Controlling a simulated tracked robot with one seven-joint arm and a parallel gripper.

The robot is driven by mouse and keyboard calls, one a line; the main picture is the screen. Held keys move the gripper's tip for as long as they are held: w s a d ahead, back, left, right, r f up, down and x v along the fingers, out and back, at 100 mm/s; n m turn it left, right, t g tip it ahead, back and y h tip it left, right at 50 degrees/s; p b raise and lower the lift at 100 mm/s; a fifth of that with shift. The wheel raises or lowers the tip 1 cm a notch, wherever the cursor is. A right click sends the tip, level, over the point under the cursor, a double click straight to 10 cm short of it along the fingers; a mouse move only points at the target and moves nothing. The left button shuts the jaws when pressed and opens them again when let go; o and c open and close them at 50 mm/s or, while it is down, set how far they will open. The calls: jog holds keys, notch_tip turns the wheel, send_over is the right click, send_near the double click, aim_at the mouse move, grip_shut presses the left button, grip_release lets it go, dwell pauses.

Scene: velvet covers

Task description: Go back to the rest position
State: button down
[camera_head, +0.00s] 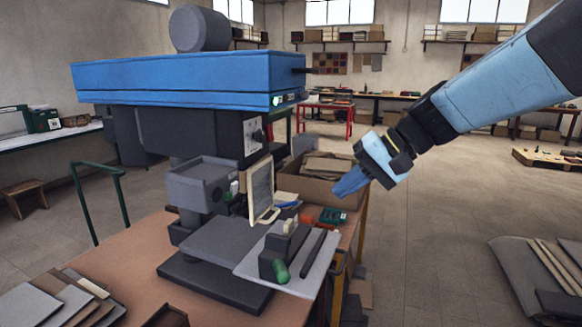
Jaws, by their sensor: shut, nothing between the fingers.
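The machine stands on a brown table (130,262) with stacked grey sheets (65,300) at the front left. A cardboard box (318,178) is behind the gripper. The middle floor (430,240) is clear.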

jog(key=s+d+f+n+t+h, duration=0.1)
jog(key=s+d+f+t+h, duration=0.1)
jog(key=s+d+h, duration=0.6)
jog(key=s+d+t, duration=0.1)
jog(key=s+d, duration=0.1)
jog(key=d, duration=0.2)
jog(key=shift+s+d+f+h, duration=0.2)
jog(key=shift+d+h, duration=0.1)
jog(key=shift+d, duration=0.1)
